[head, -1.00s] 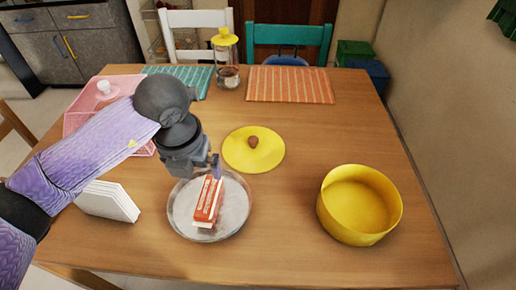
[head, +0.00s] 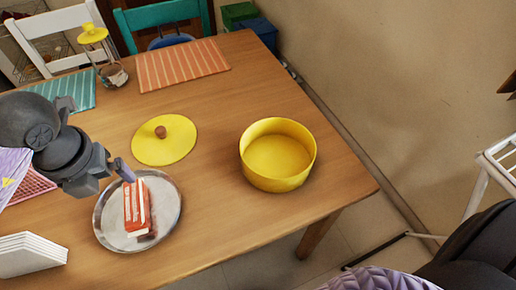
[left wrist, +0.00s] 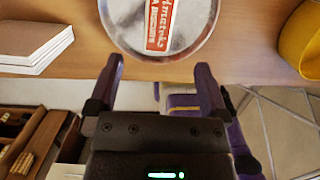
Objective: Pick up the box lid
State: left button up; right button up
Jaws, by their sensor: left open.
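The round yellow lid (head: 172,146) with a brown knob (head: 160,132) lies flat on the table, and nothing touches it. The yellow round box (head: 277,158) stands open and empty to its right; part of it shows at the right edge of the left wrist view (left wrist: 302,42). My left gripper (head: 123,171) is above the table, just left of and below the lid in the head view. In the left wrist view its two fingers (left wrist: 160,82) are spread with nothing between them. My right gripper is not in view.
A round silver tray (head: 166,215) holds a red and white packet (head: 134,206) close to my left gripper. A white stack (head: 30,256), a glass jar (head: 112,75), an orange placemat (head: 183,63) and a teal placemat (head: 70,92) are around. The table between lid and box is clear.

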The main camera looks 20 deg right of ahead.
aim_at(163, 140)
jog(key=i+z, duration=0.1)
jog(key=z, duration=0.25)
jog(key=i+j+z, duration=0.1)
jog(key=z, duration=0.3)
jog(key=i+j+z, duration=0.1)
jog(key=z, duration=0.25)
jog(key=j, duration=0.1)
